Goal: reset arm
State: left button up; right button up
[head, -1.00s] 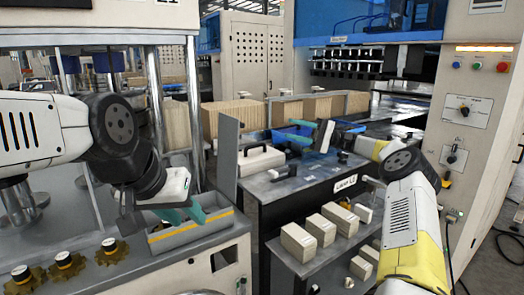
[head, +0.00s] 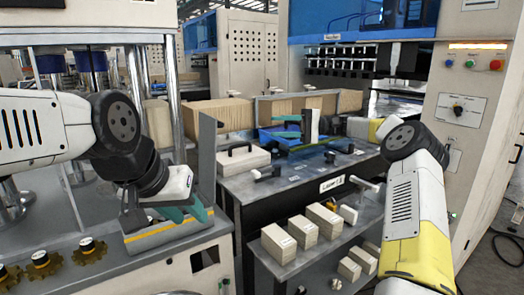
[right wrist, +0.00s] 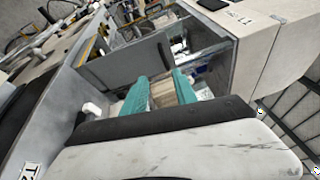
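In the head view my left gripper (head: 188,212) has teal fingers that stand apart. It hangs over a grey tray with a yellow stripe (head: 160,240) at the edge of the left machine. I see nothing held in it. My right gripper (head: 287,127) reaches over the far part of the dark table, by a blue bin (head: 270,139). Its teal fingers also show in the right wrist view (right wrist: 161,92), apart, with no object gripped. A brown surface shows beyond the gap between them.
Several beige boxes (head: 290,240) stand on a lower shelf. A control cabinet (head: 465,110) stands at right. A grey upright panel (head: 207,155) is close behind my left gripper.

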jog(key=s+a+f+t+h, duration=0.1)
jog(key=s+a+t+h, duration=0.15)
jog(key=s+h, duration=0.35)
jog(key=s+a+t+h, duration=0.1)
jog(key=s+a+h, duration=0.25)
jog(key=s, duration=0.45)
jog(key=s+d+f+t+h, duration=0.3)
jog(key=s+d, duration=0.4)
jog(key=s, duration=0.4)
jog(key=s+d+f+t+h, duration=0.3)
jog(key=s+d, duration=0.4)
jog(key=s, duration=0.4)
jog(key=shift+d+f+t, duration=0.15)
jog(key=shift+d+t, duration=0.05)
jog(key=shift+t, duration=0.25)
